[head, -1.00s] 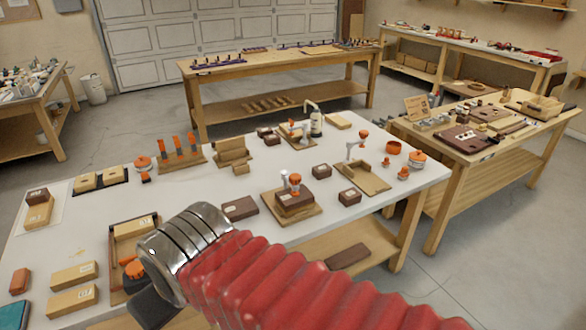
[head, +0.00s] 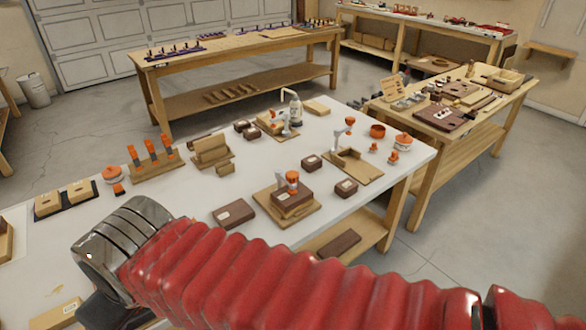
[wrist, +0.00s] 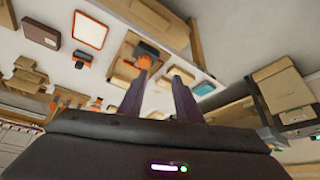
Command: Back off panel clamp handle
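Several small clamp fixtures with orange tops stand on the white bench in the head view. One clamp (head: 292,181) sits over a dark brown block (head: 288,198) on a wooden board. A third clamp (head: 278,116) is farther back. I cannot tell which one is the panel clamp. My gripper (wrist: 162,76) is open and empty in the wrist view, its two dark fingers apart. Beyond its fingertips is a wooden tray with an orange part (wrist: 145,61), not touched. The fingers are hidden in the head view.
Wooden tables stand behind (head: 225,50) and to the right (head: 500,112). My red arm covers the near edge.

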